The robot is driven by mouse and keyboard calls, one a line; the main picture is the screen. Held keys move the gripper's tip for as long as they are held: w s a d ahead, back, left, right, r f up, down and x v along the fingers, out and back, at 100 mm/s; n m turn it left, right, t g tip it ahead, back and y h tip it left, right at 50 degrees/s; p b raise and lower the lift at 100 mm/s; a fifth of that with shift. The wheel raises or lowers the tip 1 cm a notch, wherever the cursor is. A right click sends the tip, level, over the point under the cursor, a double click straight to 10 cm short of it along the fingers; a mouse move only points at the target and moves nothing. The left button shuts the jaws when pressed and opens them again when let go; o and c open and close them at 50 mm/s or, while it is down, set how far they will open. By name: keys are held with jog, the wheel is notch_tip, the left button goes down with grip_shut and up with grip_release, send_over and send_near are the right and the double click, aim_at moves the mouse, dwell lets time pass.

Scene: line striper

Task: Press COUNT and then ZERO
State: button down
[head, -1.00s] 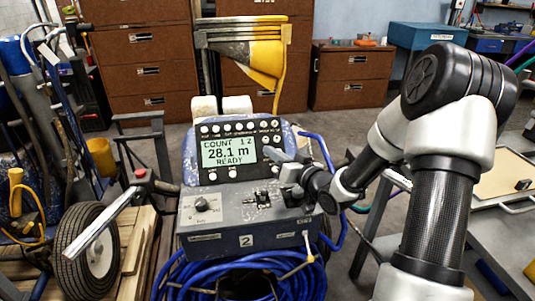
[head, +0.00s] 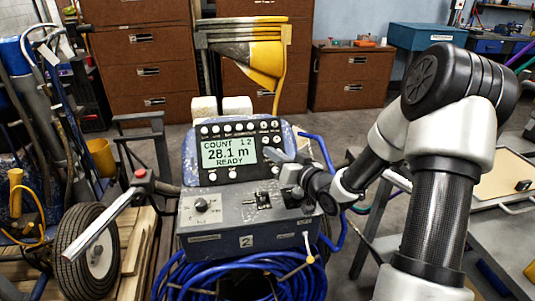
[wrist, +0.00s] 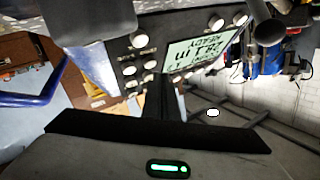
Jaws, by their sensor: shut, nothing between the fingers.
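The line striper's control panel (head: 204,128) is dark with a lit display (head: 228,153) reading "COUNT 1 2", "28.1 m" and "READY". Round white buttons run above the display, sit to its right and lie below it; their small labels cannot be read, so I cannot tell which are COUNT and ZERO. My gripper (head: 272,154) is shut and empty at the panel's lower right, by the display's right side. It hides part of that corner; contact with a button cannot be told. In the wrist view, the display (wrist: 198,50) appears upside down beyond the dark fingers (wrist: 160,97).
Below the panel is a grey box (head: 220,215) with a knob (head: 201,205) and a small lever. Blue hose (head: 200,278) coils in front. A blue tube (head: 326,150) rises at the panel's right. A red-ended handle (head: 140,174) stands at the left.

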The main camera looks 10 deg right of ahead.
jog(key=shift+w+f, duration=0.1)
jog(key=shift+f, duration=0.05)
dwell(0.6)
jog(key=shift+w+f+b, duration=0.2)
jog(key=shift+b, duration=0.1)
jog(key=shift+w+f, duration=0.25)
dwell(0.6)
jog(key=shift+f+b, duration=0.25)
jog(key=shift+b, duration=0.1)
dwell(0.7)
jog(key=shift+s+r+p, duration=0.1)
jog(key=shift+s+p, duration=0.05)
jog(key=shift+p, duration=0.15)
jog(key=shift+s+r, duration=0.15)
jog(key=shift+s, duration=0.1)
jog(key=shift+r, duration=0.15)
